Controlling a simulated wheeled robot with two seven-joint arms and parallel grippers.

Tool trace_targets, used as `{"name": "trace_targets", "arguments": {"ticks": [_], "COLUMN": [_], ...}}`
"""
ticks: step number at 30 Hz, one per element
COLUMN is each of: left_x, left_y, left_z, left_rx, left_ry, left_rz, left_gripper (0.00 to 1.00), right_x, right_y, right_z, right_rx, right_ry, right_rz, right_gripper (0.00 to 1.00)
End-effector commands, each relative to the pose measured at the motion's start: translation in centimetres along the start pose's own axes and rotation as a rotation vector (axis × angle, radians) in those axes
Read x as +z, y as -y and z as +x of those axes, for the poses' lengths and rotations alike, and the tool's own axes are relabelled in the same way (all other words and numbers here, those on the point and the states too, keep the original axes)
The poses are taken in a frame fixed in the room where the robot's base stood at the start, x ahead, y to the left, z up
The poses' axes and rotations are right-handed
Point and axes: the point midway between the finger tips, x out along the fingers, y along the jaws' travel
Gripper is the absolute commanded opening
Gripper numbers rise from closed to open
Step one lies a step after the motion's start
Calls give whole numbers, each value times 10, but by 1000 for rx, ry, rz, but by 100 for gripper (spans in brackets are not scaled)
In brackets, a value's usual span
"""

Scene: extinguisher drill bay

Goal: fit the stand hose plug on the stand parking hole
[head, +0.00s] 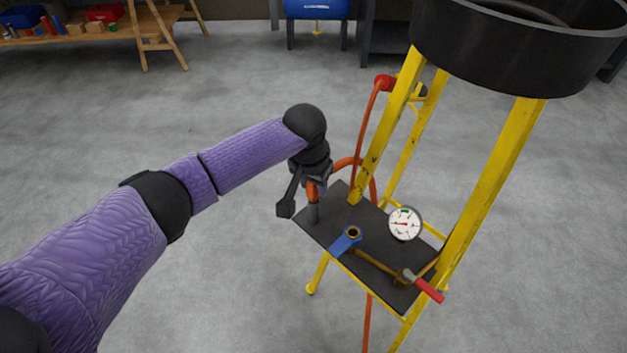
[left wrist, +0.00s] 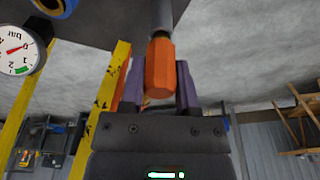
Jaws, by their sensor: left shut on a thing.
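My left gripper (head: 312,182) is shut on the orange hose plug (left wrist: 160,68), which sits between its two purple fingers in the left wrist view. In the head view the gripper is above the left corner of the stand's dark shelf (head: 332,236). A grey upright post (head: 313,214) stands on that corner, right under the plug and in line with it. The post also shows in the left wrist view (left wrist: 162,14), with a narrow brownish band where it meets the plug. The parking hole's opening is hidden, so I cannot tell how deep the plug sits. My right gripper is not in view.
The orange hose (head: 347,162) bends from the gripper towards a yellow leg. A gauge (head: 404,224), a brass port with a blue part (head: 352,234) and a red-handled valve (head: 428,290) are on the shelf. A black drum (head: 518,55) tops the stand. Open floor lies left.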

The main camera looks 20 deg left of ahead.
Motion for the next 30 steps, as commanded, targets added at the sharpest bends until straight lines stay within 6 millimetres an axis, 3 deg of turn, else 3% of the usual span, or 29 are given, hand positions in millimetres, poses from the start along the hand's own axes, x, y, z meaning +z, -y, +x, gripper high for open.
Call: {"name": "trace_targets", "arguments": {"ticks": [26,27,30], "left_x": [2,2,2], "left_y": [0,0,0], "left_z": [12,12,12], "left_rx": [0,0,0], "left_ry": [0,0,0], "left_rz": [0,0,0], "left_gripper": [0,48,69], "right_x": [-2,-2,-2], "right_y": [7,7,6], "right_z": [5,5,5], "right_rx": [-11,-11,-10], "right_ry": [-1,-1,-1], "right_rz": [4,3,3], "right_gripper": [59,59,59]}}
